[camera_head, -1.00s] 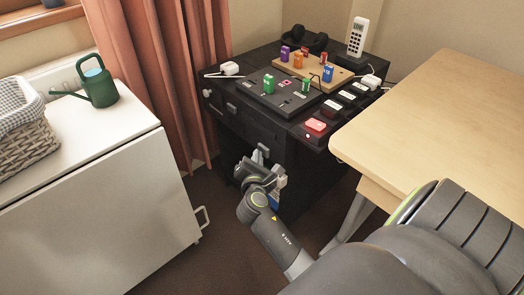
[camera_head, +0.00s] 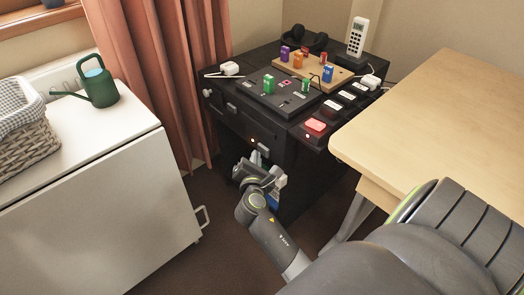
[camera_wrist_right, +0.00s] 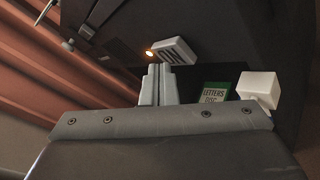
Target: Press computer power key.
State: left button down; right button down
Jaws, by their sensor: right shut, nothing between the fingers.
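The power key is a pale block marked "ON" (camera_wrist_right: 176,51) on the dark front of the desk unit, with a small lit orange light (camera_wrist_right: 149,53) beside it. In the head view the key (camera_head: 263,149) and the light (camera_head: 252,140) show on the cabinet front. My right gripper (camera_head: 256,161) is shut and empty, just below the key. In the right wrist view its fingertips (camera_wrist_right: 157,68) point at the key's lower left end; I cannot tell whether they touch it. My left gripper is not in view.
A white block (camera_wrist_right: 258,88) and a green "LETTERS DISC" label (camera_wrist_right: 213,93) are right of the fingers. A light wooden table (camera_head: 440,110) stands at the right, a white cabinet (camera_head: 110,205) at the left. Dark floor lies between.

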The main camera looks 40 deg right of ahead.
jog(key=shift+a, duration=0.35)
jog(key=a, duration=0.5)
jog(key=shift+s, duration=0.25)
dwell(0.8)
